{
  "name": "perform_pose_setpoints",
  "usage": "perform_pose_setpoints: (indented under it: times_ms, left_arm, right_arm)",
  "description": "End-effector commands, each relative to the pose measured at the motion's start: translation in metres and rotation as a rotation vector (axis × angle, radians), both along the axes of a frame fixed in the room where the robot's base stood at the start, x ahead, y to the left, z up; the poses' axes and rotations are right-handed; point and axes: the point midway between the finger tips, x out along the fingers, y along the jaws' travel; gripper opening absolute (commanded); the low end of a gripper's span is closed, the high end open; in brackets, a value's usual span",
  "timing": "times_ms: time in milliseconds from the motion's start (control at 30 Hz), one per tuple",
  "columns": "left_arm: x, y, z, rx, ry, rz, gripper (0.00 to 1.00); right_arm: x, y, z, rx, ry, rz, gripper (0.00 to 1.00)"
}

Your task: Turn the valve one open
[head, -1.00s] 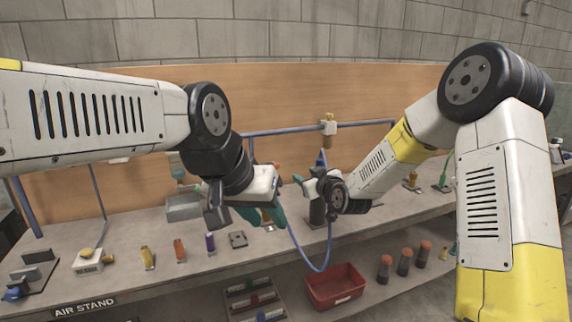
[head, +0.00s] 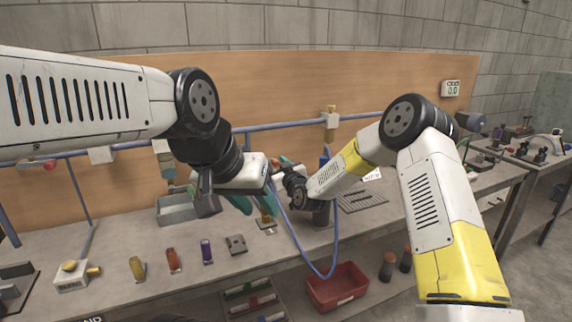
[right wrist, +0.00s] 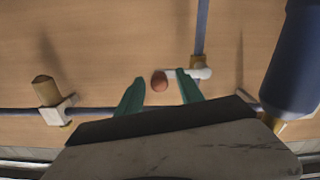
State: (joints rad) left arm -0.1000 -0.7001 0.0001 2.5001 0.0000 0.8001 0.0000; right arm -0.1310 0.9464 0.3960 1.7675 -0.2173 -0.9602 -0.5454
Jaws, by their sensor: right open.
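In the right wrist view, a small round red-brown knob (right wrist: 159,82) with a white lever-like part (right wrist: 195,74) sits by a vertical blue pipe, against the wooden board. My right gripper (right wrist: 159,92) is open, its teal fingers on either side of the knob in this view; contact cannot be told. A brass-capped fitting (right wrist: 47,92) sits on the pipe to the left. It seems to be the fitting (head: 330,122) in the head view. I cannot read which valve is numbered one. In the head view my right gripper (head: 285,165) is partly hidden, and my left gripper (head: 256,202) hangs empty above the bench, fingers apart.
A blue hose (head: 335,245) loops down in front of the bench (head: 110,255). A grey tray (head: 175,210) and several small coloured parts stand on the bench. A red bin (head: 337,285) is below. A blue cylinder (right wrist: 297,65) stands close on the right in the wrist view.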

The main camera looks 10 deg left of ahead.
Motion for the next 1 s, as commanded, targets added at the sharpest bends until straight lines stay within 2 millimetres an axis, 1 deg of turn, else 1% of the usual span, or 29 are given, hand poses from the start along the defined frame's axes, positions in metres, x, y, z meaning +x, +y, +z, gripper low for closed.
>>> perform_pose_setpoints:
  times_ms: [100,333,467,500,567,1000]
  left_arm:
    - [0.0000,0.0000,0.0000,0.000,0.000,0.000,0.36]
    - [0.0000,0.0000,0.0000,0.000,0.000,0.000,0.36]
    - [0.0000,0.0000,0.0000,0.000,0.000,0.000,0.36]
    - [0.0000,0.0000,0.0000,0.000,0.000,0.000,0.36]
    - [0.0000,0.0000,0.0000,0.000,0.000,0.000,0.36]
    - [0.0000,0.0000,0.0000,0.000,0.000,0.000,0.36]
  right_arm:
    - [0.0043,0.0031,0.0006,0.001,-0.001,0.000,0.44]
    - [0.0048,0.0031,0.0005,0.000,0.000,0.000,0.44]
    - [0.0047,0.0030,0.0005,0.000,0.000,0.000,0.19]
    - [0.0048,0.0029,0.0005,0.000,0.000,-0.001,0.11]
    - [0.0047,0.0028,0.0005,0.000,0.000,-0.001,0.00]
    - [0.0045,0.0028,0.0003,0.000,0.000,0.000,0.00]
